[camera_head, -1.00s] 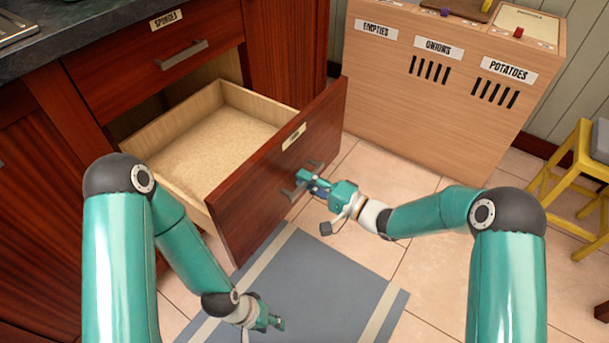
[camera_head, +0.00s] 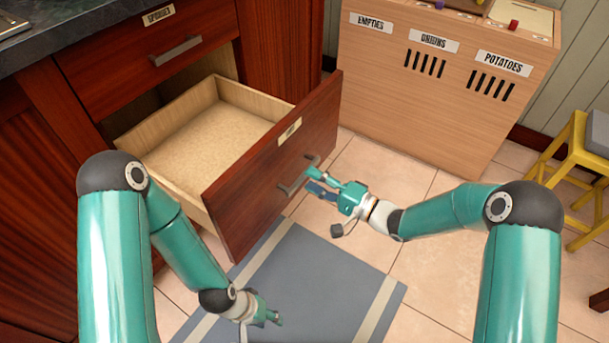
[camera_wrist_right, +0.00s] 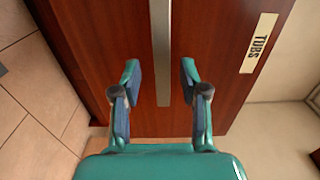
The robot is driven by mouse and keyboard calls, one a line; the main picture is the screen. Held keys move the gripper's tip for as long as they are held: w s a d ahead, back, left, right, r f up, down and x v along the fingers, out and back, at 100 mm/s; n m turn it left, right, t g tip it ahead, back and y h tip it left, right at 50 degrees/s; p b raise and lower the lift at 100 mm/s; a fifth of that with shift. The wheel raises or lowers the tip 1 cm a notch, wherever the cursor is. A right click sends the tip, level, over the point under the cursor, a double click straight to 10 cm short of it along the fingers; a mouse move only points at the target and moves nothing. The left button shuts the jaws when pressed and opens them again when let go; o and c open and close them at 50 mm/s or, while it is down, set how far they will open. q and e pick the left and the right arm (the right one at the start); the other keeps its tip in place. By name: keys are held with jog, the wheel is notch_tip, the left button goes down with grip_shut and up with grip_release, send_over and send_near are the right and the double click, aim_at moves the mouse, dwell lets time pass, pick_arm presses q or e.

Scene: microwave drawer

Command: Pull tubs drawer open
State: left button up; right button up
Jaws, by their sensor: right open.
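The tubs drawer stands pulled out of the cabinet, its red-brown front (camera_head: 245,195) facing me and its pale wooden inside (camera_head: 205,140) empty. Its label reads TUBS in the right wrist view (camera_wrist_right: 259,43). The metal bar handle (camera_head: 291,183) is on the drawer front and also shows between the fingers in the right wrist view (camera_wrist_right: 161,60). My right gripper (camera_head: 313,180) is open just in front of the handle, with its fingers (camera_wrist_right: 160,85) on either side of the bar's line. My left gripper (camera_head: 275,313) hangs low above the mat, away from the drawer; its jaws are too small to judge.
A closed drawer labelled SPONGES (camera_head: 158,15) is above the open one. A wooden bin unit (camera_head: 430,110) stands at the back right, with a yellow stool (camera_head: 575,155) beside it. A grey-blue mat (camera_head: 330,275) lies on the tiled floor.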

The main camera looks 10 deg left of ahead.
jog(key=v, duration=0.8)
jog(key=shift+s+d, duration=0.15)
jog(key=shift+d, duration=0.15)
jog(key=shift+f, duration=0.1)
